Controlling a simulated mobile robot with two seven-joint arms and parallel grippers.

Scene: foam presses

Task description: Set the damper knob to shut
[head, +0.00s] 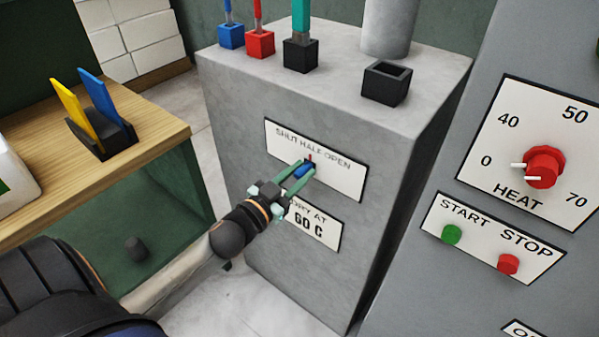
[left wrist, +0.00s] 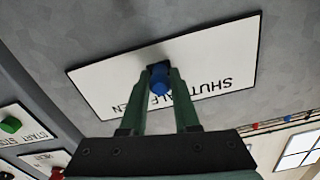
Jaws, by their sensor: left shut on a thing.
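The blue damper knob (head: 303,169) sits on a white plate (head: 347,182) lettered SHUT, HALF, OPEN, on the front of a grey cabinet. My left gripper (head: 301,176) is shut on the knob, with one green finger on either side. The left wrist view shows the knob (left wrist: 160,79) between the fingertips, against the plate (left wrist: 105,88). A small reddish mark stands just above the knob, near HALF. The gripper hides part of the knob and lettering, so I cannot tell the exact setting. My right gripper is not in view.
Below is a plate (head: 328,234) reading 60 C, partly hidden by my gripper. At right, a panel has a red HEAT dial (head: 543,167), a green START button (head: 452,234) and a red STOP button (head: 508,264). A wooden bench (head: 160,133) stands at left.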

